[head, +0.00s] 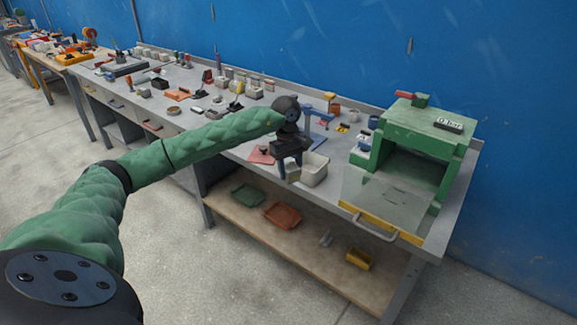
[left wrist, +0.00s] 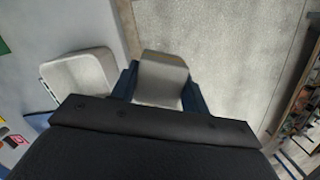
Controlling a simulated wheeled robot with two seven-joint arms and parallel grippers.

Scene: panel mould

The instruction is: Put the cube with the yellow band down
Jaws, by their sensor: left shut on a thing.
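In the head view the block is mostly hidden by the fingers. My right gripper is not in view.
A green press-like box (head: 410,140) with an open front and a flat plate (head: 385,205) stands right of the bin. Small blocks and tools crowd the bench behind my arm. The lower shelf holds a green tray (head: 246,195), a red tray (head: 283,215) and a yellow bin (head: 360,259).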

